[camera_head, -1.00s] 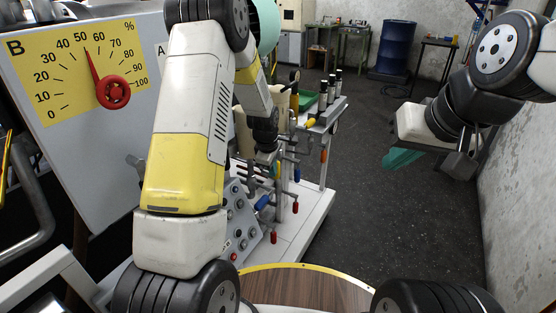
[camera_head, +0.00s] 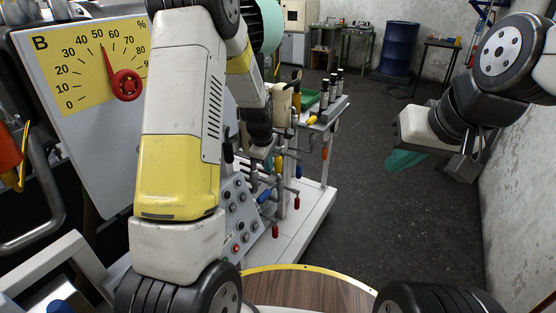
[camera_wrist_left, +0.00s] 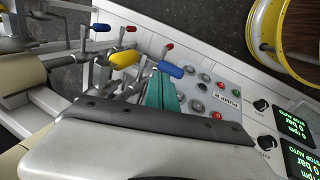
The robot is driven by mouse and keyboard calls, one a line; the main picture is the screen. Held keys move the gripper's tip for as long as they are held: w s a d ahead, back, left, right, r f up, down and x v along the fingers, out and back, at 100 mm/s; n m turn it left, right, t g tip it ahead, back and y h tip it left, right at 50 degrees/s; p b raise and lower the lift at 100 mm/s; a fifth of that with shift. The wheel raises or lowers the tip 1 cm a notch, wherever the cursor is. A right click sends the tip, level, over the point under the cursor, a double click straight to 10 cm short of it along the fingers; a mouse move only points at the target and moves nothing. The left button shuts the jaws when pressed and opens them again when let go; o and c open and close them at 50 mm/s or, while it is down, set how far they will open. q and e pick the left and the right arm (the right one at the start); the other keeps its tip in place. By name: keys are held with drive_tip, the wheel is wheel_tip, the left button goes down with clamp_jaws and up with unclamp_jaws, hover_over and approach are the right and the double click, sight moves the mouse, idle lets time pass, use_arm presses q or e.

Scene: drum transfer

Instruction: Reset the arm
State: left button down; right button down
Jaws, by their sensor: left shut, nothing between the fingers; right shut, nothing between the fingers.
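My left arm reaches up and forward in the head view. Its gripper (camera_head: 259,152) is over the valve and control-panel rig, partly hidden behind the arm. In the left wrist view its teal fingers (camera_wrist_left: 165,90) are shut with nothing between them. They appear close to a blue-handled lever (camera_wrist_left: 170,69) and a yellow-handled one (camera_wrist_left: 124,60); I cannot tell whether they touch. My right gripper (camera_head: 402,160) hangs at the right over open floor, shut and empty, away from any object.
A gauge board (camera_head: 78,165) with a red pointer stands at the left. The control panel (camera_head: 239,213) with buttons and its white base frame (camera_head: 305,225) are below my left gripper. A blue drum (camera_head: 398,47) stands at the back. The dark floor (camera_head: 350,200) is clear at centre right.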

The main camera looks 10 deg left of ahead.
use_arm(q)
drive_tip(key=s+r+m+t+h, duration=0.1)
drive_tip(key=s+r+m, duration=0.3)
drive_tip(key=s+r, duration=0.45)
drive_tip(key=s+r+m, duration=0.3)
drive_tip(key=s+r, duration=0.3)
drive_tip(key=r, duration=0.5)
drive_tip(key=s+r+m, duration=0.2)
drive_tip(key=s+m, duration=0.2)
drive_tip(key=s, duration=0.3)
drive_tip(key=s+r+m+t, duration=0.1)
drive_tip(key=s+r+m, duration=0.2)
drive_tip(key=s, duration=0.5)
drive_tip(key=shift+s+d+r+m+t+h, duration=0.2)
drive_tip(key=shift+d+r+m+t+h, duration=0.1)
drive_tip(key=shift+m, duration=0.6)
